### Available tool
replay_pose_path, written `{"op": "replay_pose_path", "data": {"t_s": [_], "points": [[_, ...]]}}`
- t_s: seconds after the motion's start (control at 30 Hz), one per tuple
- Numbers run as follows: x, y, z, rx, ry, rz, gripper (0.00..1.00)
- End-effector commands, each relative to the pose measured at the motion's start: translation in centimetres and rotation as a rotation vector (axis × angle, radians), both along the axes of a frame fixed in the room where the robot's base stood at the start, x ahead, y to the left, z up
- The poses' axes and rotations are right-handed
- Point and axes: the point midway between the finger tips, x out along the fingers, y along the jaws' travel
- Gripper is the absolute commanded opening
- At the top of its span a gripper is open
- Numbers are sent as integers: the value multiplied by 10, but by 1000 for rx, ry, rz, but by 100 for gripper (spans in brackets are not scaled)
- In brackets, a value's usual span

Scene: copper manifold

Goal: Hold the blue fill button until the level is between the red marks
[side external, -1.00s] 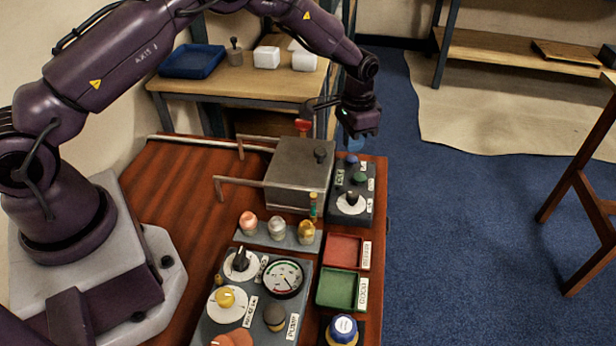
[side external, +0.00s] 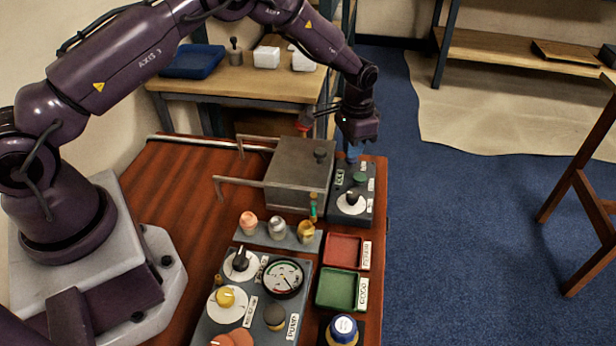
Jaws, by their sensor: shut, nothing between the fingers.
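My gripper (side external: 356,150) is shut, with nothing held. It points straight down at the far end of the grey control box (side external: 363,211) right of the metal tank (side external: 298,174). Its blue-tinted fingertips are at or just above the blue fill button, which they mostly hide; I cannot tell whether they touch or press it. A green button (side external: 360,179) and a black knob on a white dial (side external: 352,202) sit nearer on the same box. A small upright level tube (side external: 313,208) stands at the tank's front right corner, with coloured parts. Its level against the red marks is too small to read.
Three rounded metal pieces (side external: 277,230) stand in front of the tank. A red tray (side external: 343,250), a green tray (side external: 341,289) and a panel with a round gauge (side external: 283,278) are nearer. Pipes run left from the tank.

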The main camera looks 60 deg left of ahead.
Motion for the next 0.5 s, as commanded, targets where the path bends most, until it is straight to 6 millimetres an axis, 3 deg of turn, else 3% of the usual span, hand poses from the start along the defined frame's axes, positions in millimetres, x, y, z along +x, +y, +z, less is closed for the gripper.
{"op": "replay_pose_path", "data": {"t_s": [0.5], "points": [[0,0,-11,0,1,0,0]]}}
